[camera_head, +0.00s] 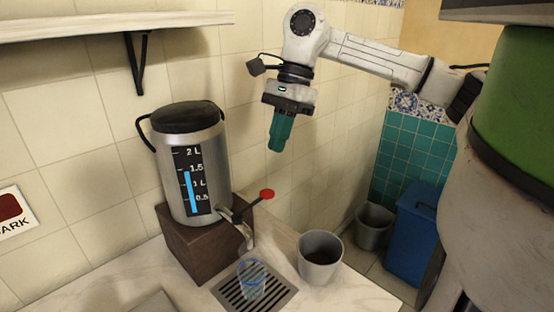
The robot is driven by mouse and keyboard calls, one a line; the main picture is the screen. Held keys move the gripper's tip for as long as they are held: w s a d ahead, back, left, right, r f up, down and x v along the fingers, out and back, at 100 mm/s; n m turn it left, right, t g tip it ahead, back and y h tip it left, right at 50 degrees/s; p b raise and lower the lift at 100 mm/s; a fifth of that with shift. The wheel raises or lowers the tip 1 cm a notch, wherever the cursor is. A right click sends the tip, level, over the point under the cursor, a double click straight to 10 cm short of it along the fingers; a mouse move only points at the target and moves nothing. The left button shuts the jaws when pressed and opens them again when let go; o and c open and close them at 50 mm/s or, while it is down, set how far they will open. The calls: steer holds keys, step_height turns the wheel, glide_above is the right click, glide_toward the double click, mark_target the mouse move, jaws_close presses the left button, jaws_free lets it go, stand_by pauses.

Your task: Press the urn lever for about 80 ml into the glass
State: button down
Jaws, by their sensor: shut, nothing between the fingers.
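The urn (209,172) is a silver cylinder with a black lid and a level gauge, standing on a brown block. The blue level bar reaches up to about the 1.5 mark. Its lever (254,203) is dark with a red knob (267,195) and sticks out to the right above the spout (246,236). The clear, blue-tinted glass (251,279) stands upright on the drip grate below the spout; whether it holds liquid I cannot tell. My gripper (276,147) has teal fingers, is shut and empty, and hangs pointing down above the lever knob, apart from it.
A grey cup-shaped bin (320,257) stands on the counter right of the grate (230,293). A wall shelf (60,27) with a black bracket is at upper left. A grey bucket (373,227) and a blue bin (414,232) stand on the floor at right.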

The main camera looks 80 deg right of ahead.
steer(key=v, duration=0.3)
steer(key=shift+w+a+r, duration=0.2)
steer(key=shift+a, duration=0.05)
stand_by(0.8)
